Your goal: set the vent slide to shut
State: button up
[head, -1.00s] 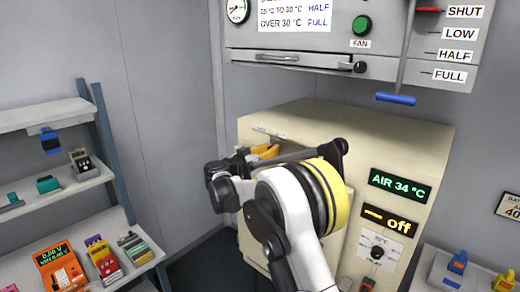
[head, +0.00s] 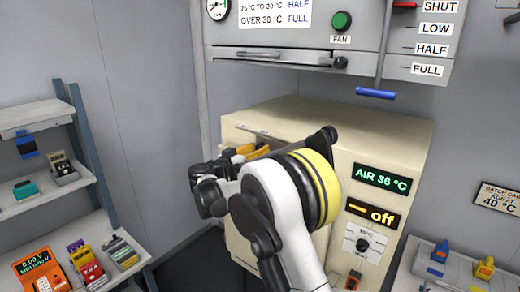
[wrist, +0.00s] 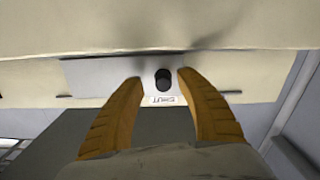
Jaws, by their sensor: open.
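In the wrist view a black knob (wrist: 163,80) stands on a pale plate (wrist: 95,75) set in a cream surface. A SHUT label (wrist: 162,100), upside down, sits just below the knob. My gripper (wrist: 159,76) is open, with one orange finger on each side of the knob; whether either touches it I cannot tell. In the head view my gripper (head: 250,150) is at the upper left of the cream oven (head: 400,135), mostly hidden behind my arm, and the knob is not visible there.
Above the oven a grey hood carries a blue-handled lever (head: 376,93) and a red pointer (head: 404,5) beside SHUT. The oven displays read AIR 36 °C (head: 382,178) and off (head: 372,213). Shelves (head: 35,190) with meters stand left; a bench (head: 440,285) is right.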

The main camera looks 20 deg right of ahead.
jog(key=v, duration=1)
jog(key=shift+s+a, duration=0.25)
jog(key=shift+a, duration=0.05)
jog(key=s+d+f+n+g+y+b, duration=0.25)
jog(key=s+d+f+b, duration=0.2)
jog(key=s, duration=0.45)
jog(key=s+d+f+n+g+y+b, duration=0.15)
jog(key=s+d+f+y+b, duration=0.3)
jog(key=s, duration=0.45)
jog(key=s+a+f+n+y+b, duration=0.2)
jog(key=s+f+y+b, duration=0.1)
jog(key=s+f, duration=0.4)
jog(key=s+a+f+n+y+b, duration=0.3)
jog(key=s+f, duration=0.4)
jog(key=s, duration=0.7)
jog(key=shift+s+f+t+y, duration=0.25)
jog(key=shift+t+y, duration=0.05)
jog(key=shift+y, duration=0.5)
